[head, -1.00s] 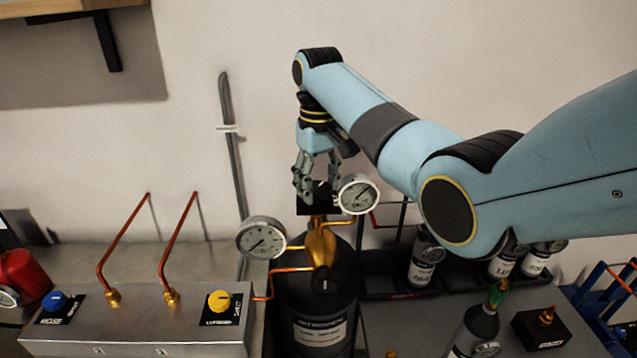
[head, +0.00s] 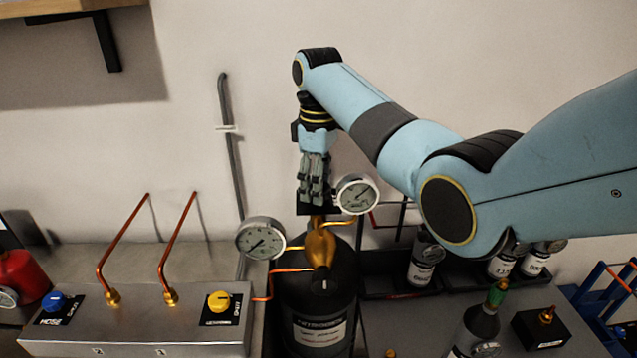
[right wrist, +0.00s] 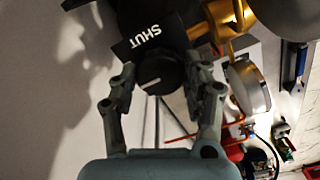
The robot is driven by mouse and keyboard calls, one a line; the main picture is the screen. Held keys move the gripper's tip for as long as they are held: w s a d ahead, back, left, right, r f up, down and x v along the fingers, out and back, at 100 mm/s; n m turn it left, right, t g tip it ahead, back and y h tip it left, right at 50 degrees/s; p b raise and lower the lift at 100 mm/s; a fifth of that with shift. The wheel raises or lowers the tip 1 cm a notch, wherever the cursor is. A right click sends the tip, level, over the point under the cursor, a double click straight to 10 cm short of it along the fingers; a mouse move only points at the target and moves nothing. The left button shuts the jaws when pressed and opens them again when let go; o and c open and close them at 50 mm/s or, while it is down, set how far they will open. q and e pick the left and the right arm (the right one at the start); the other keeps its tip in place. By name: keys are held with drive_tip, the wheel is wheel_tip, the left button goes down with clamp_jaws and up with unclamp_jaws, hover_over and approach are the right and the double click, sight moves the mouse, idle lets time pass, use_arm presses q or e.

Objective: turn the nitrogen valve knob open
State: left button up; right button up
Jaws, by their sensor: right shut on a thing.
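The black nitrogen valve knob (right wrist: 158,72) shows in the right wrist view between the fingers of my right gripper (right wrist: 162,82), which is shut on it. A short white mark is on the knob's face. Beside the knob is a black plate (right wrist: 143,38) with the word SHUT; any other lettering is hidden or out of view. In the head view the right gripper (head: 315,200) points down above the brass fitting (head: 319,245) of the dark nitrogen cylinder (head: 320,300), and its fingers hide the knob. My left gripper is out of view.
A white round gauge (head: 356,194) sits close right of the gripper, another gauge (head: 261,239) lower left. A metal panel (head: 150,325) at left carries a blue knob (head: 54,301), a yellow knob (head: 219,300) and copper pipes. Small bottles (head: 423,262) stand in a rack at right.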

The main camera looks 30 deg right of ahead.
drive_tip(key=shift+w, duration=0.1)
idle(0.3)
drive_tip(key=o, duration=1.2)
drive_tip(key=shift+c, duration=0.2)
drive_tip(key=shift+r, duration=0.15)
wheel_tip(320, 180, up, 7)
drive_tip(key=shift+r, duration=0.1)
